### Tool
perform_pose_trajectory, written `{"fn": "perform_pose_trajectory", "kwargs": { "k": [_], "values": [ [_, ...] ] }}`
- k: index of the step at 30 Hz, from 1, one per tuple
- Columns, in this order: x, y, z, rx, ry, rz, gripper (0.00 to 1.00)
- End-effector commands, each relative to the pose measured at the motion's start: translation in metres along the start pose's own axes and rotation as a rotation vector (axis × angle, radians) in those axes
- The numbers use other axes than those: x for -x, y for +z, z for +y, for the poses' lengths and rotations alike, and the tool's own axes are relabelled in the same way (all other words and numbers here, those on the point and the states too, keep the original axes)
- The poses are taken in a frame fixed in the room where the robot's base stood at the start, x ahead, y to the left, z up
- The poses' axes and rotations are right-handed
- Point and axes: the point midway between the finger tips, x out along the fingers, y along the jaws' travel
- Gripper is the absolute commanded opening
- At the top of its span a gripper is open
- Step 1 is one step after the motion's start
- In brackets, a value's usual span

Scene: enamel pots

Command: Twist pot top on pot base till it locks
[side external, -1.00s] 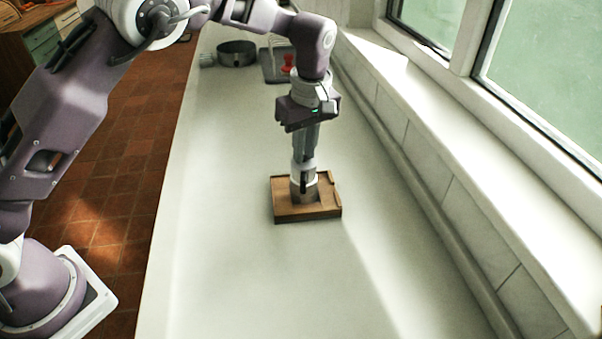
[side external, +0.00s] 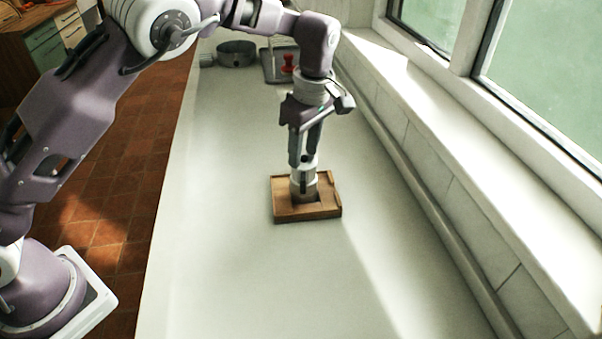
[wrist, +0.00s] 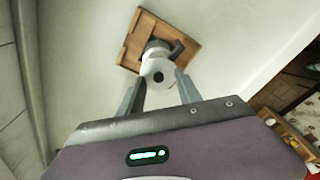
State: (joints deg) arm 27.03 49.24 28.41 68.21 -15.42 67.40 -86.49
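A small pot stands upright on a wooden board. Its pale metal base (side external: 304,194) sits in the board's recess, and a white pot top (side external: 309,175) is seated on it. In the wrist view the white top (wrist: 155,68) shows end-on, with a dark handle (wrist: 177,48) sticking out at its upper right. My gripper (side external: 304,160) points down right over the pot. In the wrist view its fingers (wrist: 160,78) are spread on either side of the white top, with a small gap at the right finger. I cannot see the joint between top and base clearly.
The wooden board (side external: 285,211) lies on a long white counter (side external: 240,270), clear around it. A window ledge (side external: 450,130) runs along the right.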

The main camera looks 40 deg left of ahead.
Motion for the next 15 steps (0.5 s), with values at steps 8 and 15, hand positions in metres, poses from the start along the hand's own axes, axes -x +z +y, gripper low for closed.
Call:
{"fn": "perform_pose_trajectory", "kwargs": {
  "k": [8, 15],
  "values": [
    [0.0002, 0.0002, 0.0003, -0.001, 0.001, -0.001, 0.62],
    [0.0006, 0.0003, 0.0005, -0.001, 0.002, -0.001, 0.62]
  ]
}}
